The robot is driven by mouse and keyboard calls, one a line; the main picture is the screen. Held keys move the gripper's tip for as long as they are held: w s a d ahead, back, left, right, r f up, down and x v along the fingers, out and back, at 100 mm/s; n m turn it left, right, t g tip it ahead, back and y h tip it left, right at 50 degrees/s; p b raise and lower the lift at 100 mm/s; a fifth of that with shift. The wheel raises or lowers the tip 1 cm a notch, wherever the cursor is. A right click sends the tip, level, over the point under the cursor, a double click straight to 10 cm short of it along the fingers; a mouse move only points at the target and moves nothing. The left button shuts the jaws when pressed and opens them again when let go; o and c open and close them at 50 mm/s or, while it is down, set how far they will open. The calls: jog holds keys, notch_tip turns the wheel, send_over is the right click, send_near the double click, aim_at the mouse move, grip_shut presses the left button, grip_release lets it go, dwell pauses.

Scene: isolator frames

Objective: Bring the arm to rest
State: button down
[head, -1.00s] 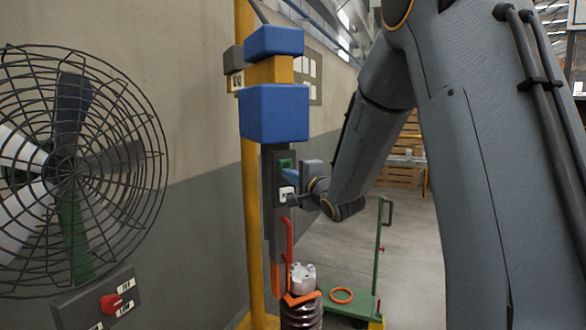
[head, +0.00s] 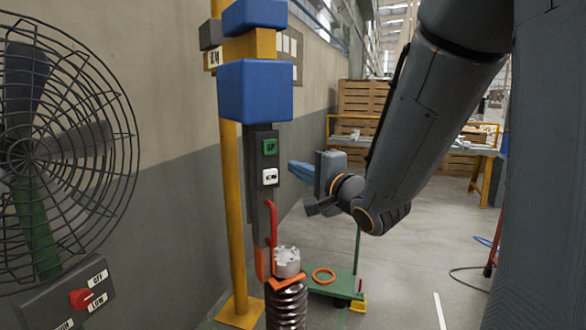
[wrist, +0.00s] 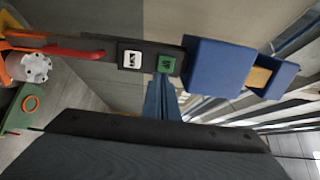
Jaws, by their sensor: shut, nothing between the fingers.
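My gripper (head: 300,171) is at the end of my arm, right of the dark hoist post, with its blue fingers closed and empty. In the wrist view its fingers (wrist: 162,100) point toward the green UP button. The green UP button (head: 270,147) and a white button (head: 270,177) below it sit on the post's control panel. In the head view a gap shows between the fingertips and the panel. Both buttons also show in the wrist view, the green one (wrist: 166,64) beside the white one (wrist: 131,60).
A caged fan (head: 60,150) and a switch box with a red knob (head: 82,298) are at the left. Blue blocks (head: 255,90) cap the post by a yellow pole (head: 230,200). A metal part (head: 287,262) sits on a coil spring (head: 287,305). A green cart (head: 335,285) carries an orange ring (head: 324,276).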

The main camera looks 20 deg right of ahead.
jog(key=shift+f, duration=0.1)
dwell(0.3)
jog(key=s+d+f+n+g+h, duration=0.1)
jog(key=s+f+n+g+h, duration=0.2)
jog(key=f, duration=0.5)
jog(key=s+d+f+n+g+h, duration=0.1)
jog(key=s+f+n+g, duration=0.2)
jog(key=f, duration=0.5)
jog(key=s+a+f+n+g, duration=0.2)
jog(key=s+f+n+g, duration=0.2)
jog(key=s, duration=0.5)
jog(key=s+a+f+n+g, duration=0.2)
jog(key=s+f+n+g, duration=0.3)
jog(key=s, duration=0.3)
jog(key=shift+s+a+f+g, duration=0.25)
jog(key=shift+s+f+g, duration=0.1)
jog(key=shift+f+g, duration=0.45)
